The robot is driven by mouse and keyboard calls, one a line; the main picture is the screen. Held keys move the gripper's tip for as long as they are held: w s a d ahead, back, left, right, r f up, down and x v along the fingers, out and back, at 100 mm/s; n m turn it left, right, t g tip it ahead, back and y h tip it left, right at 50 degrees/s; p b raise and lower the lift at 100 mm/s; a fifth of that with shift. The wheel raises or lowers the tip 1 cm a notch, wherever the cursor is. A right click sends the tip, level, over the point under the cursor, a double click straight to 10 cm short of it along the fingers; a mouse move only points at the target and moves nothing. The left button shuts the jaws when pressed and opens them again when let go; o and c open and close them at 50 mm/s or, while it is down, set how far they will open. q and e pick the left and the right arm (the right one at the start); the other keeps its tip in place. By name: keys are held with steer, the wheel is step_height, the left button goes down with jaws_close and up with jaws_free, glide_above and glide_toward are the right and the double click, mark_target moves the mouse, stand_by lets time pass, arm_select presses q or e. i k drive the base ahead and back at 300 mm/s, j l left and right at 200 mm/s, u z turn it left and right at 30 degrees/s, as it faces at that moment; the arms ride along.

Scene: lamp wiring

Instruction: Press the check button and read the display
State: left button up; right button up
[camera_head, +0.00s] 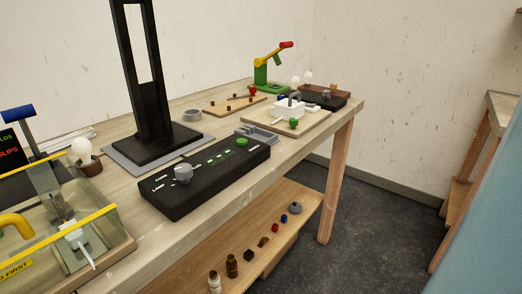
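A long black box (207,180) lies on the wooden table. A green round button (242,142) sits near its far right end, with a white label beside it too small to read. Neither of my grippers is in view.
A tall black upright frame (148,75) stands behind the box. A clear-walled bin with yellow edges (115,243) and a white bulb (81,148) are at the left. Boards (286,118) with parts are farther back. A lower shelf (300,195) holds several small items.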

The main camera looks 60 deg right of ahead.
mark_target(243, 141)
steer(key=z, duration=0.4)
steer(key=l+z, duration=0.15)
steer(key=z, duration=0.2)
steer(key=k+l+z, duration=0.1)
steer(key=z, duration=0.3)
